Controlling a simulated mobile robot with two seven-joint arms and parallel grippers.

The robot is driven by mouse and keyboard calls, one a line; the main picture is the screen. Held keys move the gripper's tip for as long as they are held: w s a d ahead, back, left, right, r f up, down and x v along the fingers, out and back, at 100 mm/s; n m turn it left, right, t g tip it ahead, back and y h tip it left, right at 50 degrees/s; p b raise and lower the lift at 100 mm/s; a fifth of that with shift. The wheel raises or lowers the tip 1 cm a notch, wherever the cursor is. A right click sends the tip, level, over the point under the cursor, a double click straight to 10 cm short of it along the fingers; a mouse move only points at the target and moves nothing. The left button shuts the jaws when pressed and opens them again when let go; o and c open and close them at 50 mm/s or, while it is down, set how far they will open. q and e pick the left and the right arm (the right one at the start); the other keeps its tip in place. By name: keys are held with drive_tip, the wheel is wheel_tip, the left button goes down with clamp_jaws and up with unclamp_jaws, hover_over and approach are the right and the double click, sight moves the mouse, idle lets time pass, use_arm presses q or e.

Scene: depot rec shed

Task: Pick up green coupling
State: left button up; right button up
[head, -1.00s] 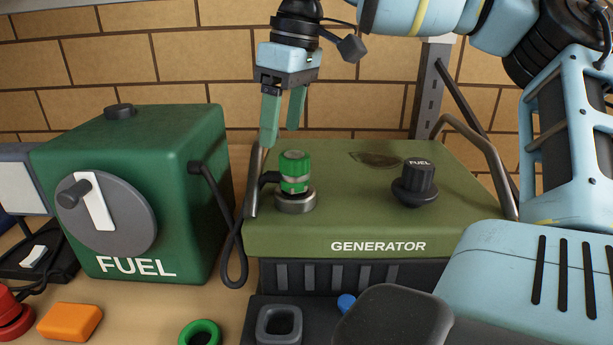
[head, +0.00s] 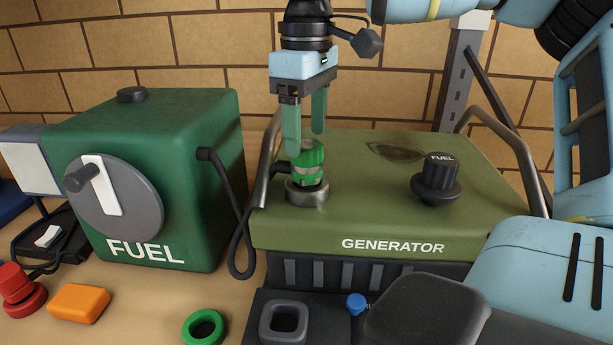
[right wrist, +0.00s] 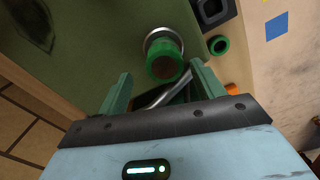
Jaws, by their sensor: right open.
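The green coupling (head: 312,172) stands upright in a metal collar on the left part of the olive generator's top (head: 350,222). A hose joins it at its left side. My right gripper (head: 305,142) is open and points down at the coupling, its fingertips at about the height of the coupling's upper part. One finger partly covers the coupling's left side in the head view. In the right wrist view the coupling (right wrist: 164,62) lies just ahead of the gap between the two open fingers (right wrist: 161,70). Nothing is held. My left gripper is not in view.
A green fuel tank (head: 215,150) with a dial stands left of the generator. A black fuel knob (head: 440,172) and metal handle bars (head: 500,128) rise from the generator. A green ring (head: 188,329) and an orange block (head: 79,303) lie in front.

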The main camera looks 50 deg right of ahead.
sight(305, 144)
drive_tip(key=f, duration=0.5)
drive_tip(key=shift+s+a, duration=0.1)
drive_tip(key=shift+a, duration=0.2)
drive_tip(key=c, duration=1.1)
